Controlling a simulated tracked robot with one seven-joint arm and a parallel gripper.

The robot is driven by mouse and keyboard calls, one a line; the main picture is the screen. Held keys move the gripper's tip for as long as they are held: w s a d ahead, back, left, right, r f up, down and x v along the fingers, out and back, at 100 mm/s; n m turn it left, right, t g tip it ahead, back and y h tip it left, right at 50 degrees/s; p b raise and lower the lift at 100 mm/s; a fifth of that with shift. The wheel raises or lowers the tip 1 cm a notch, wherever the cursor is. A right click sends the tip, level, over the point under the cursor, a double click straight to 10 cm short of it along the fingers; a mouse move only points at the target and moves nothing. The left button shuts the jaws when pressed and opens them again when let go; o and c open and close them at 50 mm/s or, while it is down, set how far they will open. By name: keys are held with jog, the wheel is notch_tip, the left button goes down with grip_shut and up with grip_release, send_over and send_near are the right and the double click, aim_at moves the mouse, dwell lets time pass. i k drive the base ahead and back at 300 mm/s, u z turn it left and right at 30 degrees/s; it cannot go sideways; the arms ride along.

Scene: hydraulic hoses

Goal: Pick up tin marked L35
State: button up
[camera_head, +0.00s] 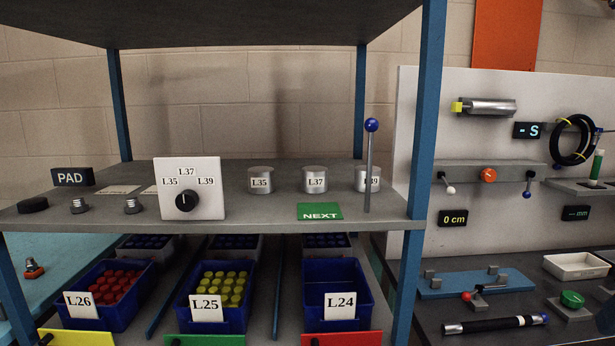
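The tin marked L35 (261,180) is a short silver cylinder with a white label. It stands upright on the grey shelf (240,205), just right of the selector box. A similar tin marked L37 (315,180) stands to its right. A third tin, marked L39 (362,179), stands further right, its label partly hidden behind a thin upright rod. Clear gaps separate the tins. My gripper is not in view.
A white selector box (206,207) with a black knob stands left of L35. A blue-knobbed lever (370,160) rises before L39. A green NEXT sign (320,212) sits in front of L37. A blue post (424,130) bounds the shelf's right; another shelf (220,25) hangs above.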

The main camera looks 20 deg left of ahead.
aim_at(260, 179)
jog(key=k, duration=1.5)
jog(key=u, duration=1.35)
jog(key=i, duration=1)
jog(key=u, duration=0.1)
